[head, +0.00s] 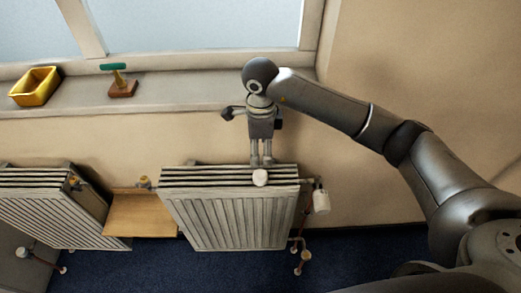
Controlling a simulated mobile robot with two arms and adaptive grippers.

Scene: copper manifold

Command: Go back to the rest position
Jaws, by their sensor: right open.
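My right arm comes in from the right, and its right gripper (261,162) points down over the top of the right radiator (225,222). The gripper is open, with its two fingers slightly apart. My left gripper is not in view.
A window sill (180,92) runs behind, with a yellow bin (36,86) and a green-handled tool on a brown block (121,88). A second radiator (55,215) stands left, beyond a wooden shelf (142,215). Wall at right is clear.

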